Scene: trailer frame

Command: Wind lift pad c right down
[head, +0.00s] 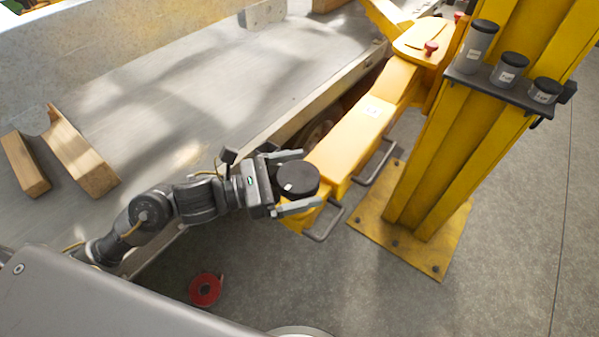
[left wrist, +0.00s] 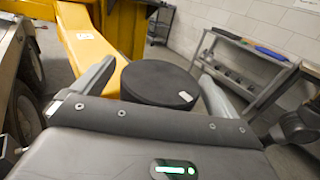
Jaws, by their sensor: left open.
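The lift pad is a round black disc (head: 298,178) at the near end of the yellow lift arm (head: 352,135). It also shows in the left wrist view (left wrist: 158,82), with a small white mark on its rim. My left gripper (head: 300,180) is open, with one finger on each side of the pad. Whether the fingers touch the pad I cannot tell. The pad's screw and underside are hidden. A white label is on the lift arm, but I cannot read its letter. My right gripper is not in view.
A yellow lift post (head: 440,150) stands right of the arm, with a shelf (head: 490,88) of several dark-capped cylinders. The trailer bed (head: 180,90) carries wooden blocks (head: 75,155). A red ring-shaped roll (head: 206,289) lies on the floor.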

